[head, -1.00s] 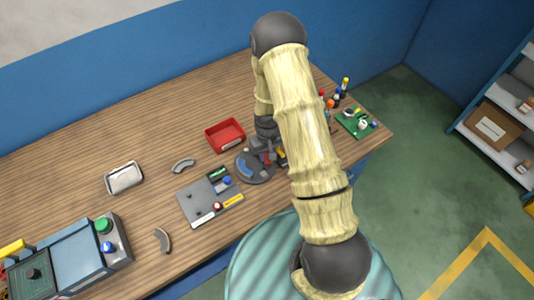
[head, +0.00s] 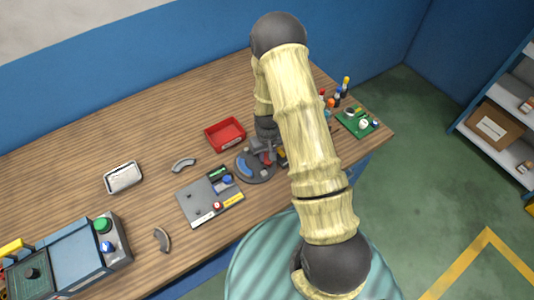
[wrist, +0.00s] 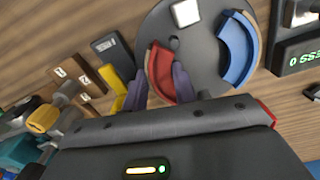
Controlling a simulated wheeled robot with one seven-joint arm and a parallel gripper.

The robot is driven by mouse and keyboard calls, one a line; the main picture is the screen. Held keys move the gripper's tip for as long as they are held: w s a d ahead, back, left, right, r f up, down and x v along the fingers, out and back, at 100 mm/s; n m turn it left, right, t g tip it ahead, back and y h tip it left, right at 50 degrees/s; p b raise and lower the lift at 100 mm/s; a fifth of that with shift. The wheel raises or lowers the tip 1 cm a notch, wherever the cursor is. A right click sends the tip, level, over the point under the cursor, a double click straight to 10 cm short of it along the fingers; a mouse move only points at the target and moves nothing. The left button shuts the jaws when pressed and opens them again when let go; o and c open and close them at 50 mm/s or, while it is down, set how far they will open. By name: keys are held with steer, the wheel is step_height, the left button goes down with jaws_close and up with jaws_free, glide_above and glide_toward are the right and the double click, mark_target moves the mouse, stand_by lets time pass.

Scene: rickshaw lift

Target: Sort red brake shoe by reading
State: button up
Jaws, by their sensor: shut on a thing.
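The red brake shoe (wrist: 160,72) is a curved piece on the round grey plate (wrist: 196,78), and it also shows in the head view (head: 267,160). My gripper (wrist: 161,86) has one finger on each side of it and is shut on it. Whether the shoe is lifted off the plate I cannot tell. A blue brake shoe (wrist: 240,48) sits on the plate's other side. A grey measuring board (head: 208,201) with a green display (wrist: 300,58) stands beside the plate. The display's digits are not clearly readable. My arm hides part of the bench in the head view.
A red tray (head: 225,134) stands behind the plate, and a silver tray (head: 123,177) farther left. Two loose grey shoes (head: 183,166) (head: 162,239) lie on the bench. A blue machine (head: 68,258) is front left. Bottles and a green board (head: 357,122) are at right.

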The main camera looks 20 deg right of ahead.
stand_by(0.4)
steer(key=o, duration=1.1)
steer(key=shift+a, duration=0.1)
steer(key=shift+o, duration=0.2)
steer(key=shift+d, duration=0.2)
steer(key=shift+c, duration=1)
steer(key=shift+r, duration=0.15)
